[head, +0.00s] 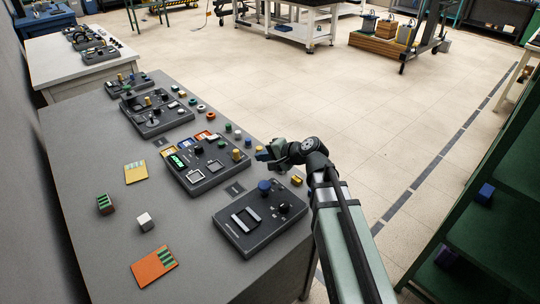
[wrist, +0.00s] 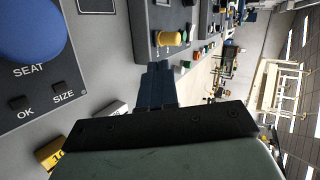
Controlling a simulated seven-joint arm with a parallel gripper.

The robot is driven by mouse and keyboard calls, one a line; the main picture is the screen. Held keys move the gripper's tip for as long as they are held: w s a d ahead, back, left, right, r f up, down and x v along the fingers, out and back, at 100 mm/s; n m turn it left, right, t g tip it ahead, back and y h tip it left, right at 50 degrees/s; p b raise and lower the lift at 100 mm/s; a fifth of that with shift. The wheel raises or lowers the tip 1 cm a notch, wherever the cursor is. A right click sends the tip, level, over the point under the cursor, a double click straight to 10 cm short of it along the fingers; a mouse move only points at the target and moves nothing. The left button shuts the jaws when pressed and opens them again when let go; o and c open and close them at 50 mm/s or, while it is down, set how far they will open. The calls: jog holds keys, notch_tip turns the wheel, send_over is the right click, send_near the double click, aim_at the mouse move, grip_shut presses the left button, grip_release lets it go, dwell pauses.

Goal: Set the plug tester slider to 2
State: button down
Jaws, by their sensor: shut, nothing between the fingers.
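The nearest dark panel (head: 232,232) lies at the table's front right, with a framed window of pale bars (head: 245,219), a blue knob (head: 265,186) and a black knob (head: 284,207). In the wrist view its corner (wrist: 45,100) reads SEAT, OK and SIZE, beside the big blue knob (wrist: 28,28). I cannot read which panel is the plug tester, nor pick out its slider or setting. My gripper (head: 263,154) is shut and empty, its blue fingers together beyond this panel, near the table's right edge. The fingers also show in the wrist view (wrist: 158,88), apart from any control.
A middle panel (head: 190,188) has a green display and a yellow knob (head: 236,154) near my gripper. More panels (head: 155,115) stand farther back. A yellow block (head: 297,180) sits at the edge.

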aim_at(238, 153)
jog(key=x, duration=0.4)
jog(key=r+x, duration=0.1)
jog(key=x, duration=0.1)
jog(key=shift+w+a, duration=0.3)
jog(key=shift+a, duration=0.15)
jog(key=shift+w+a, duration=0.3)
jog(key=shift+a, duration=0.3)
jog(key=w+a, duration=0.3)
jog(key=shift+w+a, duration=0.15)
jog(key=shift+w, duration=0.05)
jog(key=s+d, duration=0.1)
jog(key=d, duration=0.1)
jog(key=s+d, duration=0.1)
jog(key=shift+s+d, duration=0.2)
jog(key=shift+d, duration=0.15)
jog(key=v, duration=1)
